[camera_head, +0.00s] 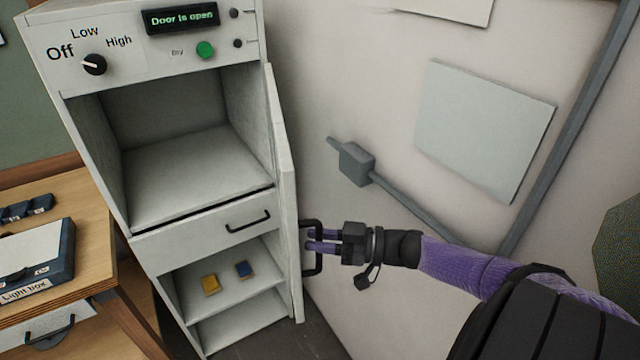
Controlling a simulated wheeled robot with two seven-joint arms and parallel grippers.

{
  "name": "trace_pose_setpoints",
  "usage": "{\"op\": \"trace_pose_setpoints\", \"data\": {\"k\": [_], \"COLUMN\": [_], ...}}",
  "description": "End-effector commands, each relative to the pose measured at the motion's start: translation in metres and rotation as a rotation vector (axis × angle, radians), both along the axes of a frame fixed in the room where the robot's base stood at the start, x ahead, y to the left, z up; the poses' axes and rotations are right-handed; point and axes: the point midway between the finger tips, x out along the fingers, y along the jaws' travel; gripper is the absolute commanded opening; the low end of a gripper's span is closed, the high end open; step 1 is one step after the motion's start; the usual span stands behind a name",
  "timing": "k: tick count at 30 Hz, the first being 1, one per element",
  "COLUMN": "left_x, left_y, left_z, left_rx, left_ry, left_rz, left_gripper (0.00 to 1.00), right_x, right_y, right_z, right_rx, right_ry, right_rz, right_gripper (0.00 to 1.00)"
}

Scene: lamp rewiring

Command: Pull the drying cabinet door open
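The drying cabinet (140,240) is white and stands at the left of the middle. Its door (287,190) is swung wide open to the right and seen nearly edge-on. The display (181,18) reads "Door is open". The upper chamber is empty. My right gripper (312,240) is at the dark door handle (318,262), its fingers reaching through or across the handle's upper part. I cannot tell whether the fingers are closed on it. My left gripper is not in view.
A wooden desk (92,225) with a light box (38,262) stands at the left. A grey junction box with conduit (357,163) is on the wall behind my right arm.

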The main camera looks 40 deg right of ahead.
Motion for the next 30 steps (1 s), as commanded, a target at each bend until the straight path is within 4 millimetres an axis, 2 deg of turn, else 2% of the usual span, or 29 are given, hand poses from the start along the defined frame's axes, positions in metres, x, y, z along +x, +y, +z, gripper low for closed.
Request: {"op": "trace_pose_setpoints", "data": {"k": [1,3,11,14,21,25,30], "left_x": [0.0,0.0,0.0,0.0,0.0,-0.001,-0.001], "left_y": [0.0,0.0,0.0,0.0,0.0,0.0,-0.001], "left_z": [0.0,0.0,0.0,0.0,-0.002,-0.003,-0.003], "left_rx": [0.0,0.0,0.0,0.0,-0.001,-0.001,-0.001], "left_ry": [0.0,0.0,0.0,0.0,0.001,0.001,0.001], "left_rz": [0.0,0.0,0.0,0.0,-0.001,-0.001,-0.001], "left_gripper": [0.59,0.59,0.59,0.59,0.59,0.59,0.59], "right_x": [0.0,0.0,-0.002,-0.016,-0.063,-0.076,-0.079], "right_y": [0.0,0.0,-0.002,-0.012,-0.049,-0.059,-0.061], "right_z": [0.0,0.0,0.0,-0.001,-0.001,-0.001,0.0], "right_rx": [0.0,0.001,0.001,-0.002,-0.002,-0.001,0.0], "right_ry": [0.0,-0.001,0.001,0.004,0.004,0.001,-0.001], "right_rz": [0.0,0.0,0.0,-0.001,-0.001,-0.001,0.001], "right_gripper": [0.39,0.53,0.53,0.53,0.53,0.53,0.53]}}
